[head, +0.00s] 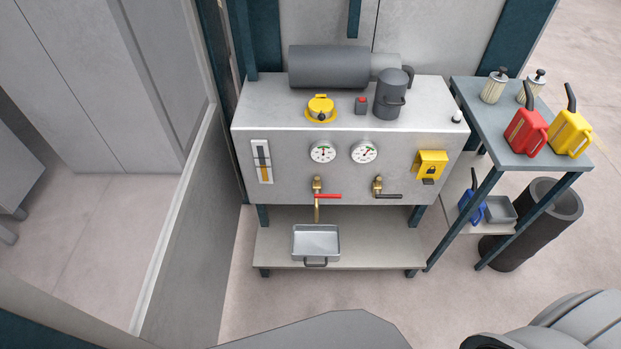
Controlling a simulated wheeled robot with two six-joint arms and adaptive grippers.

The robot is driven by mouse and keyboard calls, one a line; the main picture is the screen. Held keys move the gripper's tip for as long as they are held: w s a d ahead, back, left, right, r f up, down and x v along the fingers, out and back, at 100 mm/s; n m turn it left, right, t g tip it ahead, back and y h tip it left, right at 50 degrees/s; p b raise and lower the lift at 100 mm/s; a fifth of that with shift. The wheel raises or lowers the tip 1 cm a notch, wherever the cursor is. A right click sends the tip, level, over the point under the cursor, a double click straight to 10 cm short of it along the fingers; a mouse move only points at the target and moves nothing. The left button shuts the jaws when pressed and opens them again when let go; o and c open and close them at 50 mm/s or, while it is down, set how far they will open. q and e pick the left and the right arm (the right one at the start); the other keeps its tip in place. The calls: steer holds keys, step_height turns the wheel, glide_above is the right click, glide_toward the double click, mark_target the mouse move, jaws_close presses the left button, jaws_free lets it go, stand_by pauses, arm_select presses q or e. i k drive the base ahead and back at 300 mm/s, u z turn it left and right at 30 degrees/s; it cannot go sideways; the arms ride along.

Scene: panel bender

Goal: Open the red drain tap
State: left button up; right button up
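The red drain tap (328,196) is on the front of the grey tank, low and near the middle. Its red lever lies level and points right from a brass valve body (317,186). A thin brown-gold vertical piece hangs below the valve; I cannot tell whether it is a spout or oil. A grey metal tray (316,240) with a dark front handle stands on the lower shelf below the tap. Its inside looks empty. Neither of my grippers is in view, and nothing touches the tap.
A second tap with a black lever (388,195) is to the right. Two gauges (322,152) and a yellow lock box (430,164) are above. A side table (510,148) holds red and yellow cans (526,131). A grey wall (190,230) stands left. Floor before the shelf is clear.

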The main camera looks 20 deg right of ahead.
mark_target(317, 195)
steer(key=z, duration=0.2)
steer(key=i, duration=1.3)
steer(key=z, duration=0.5)
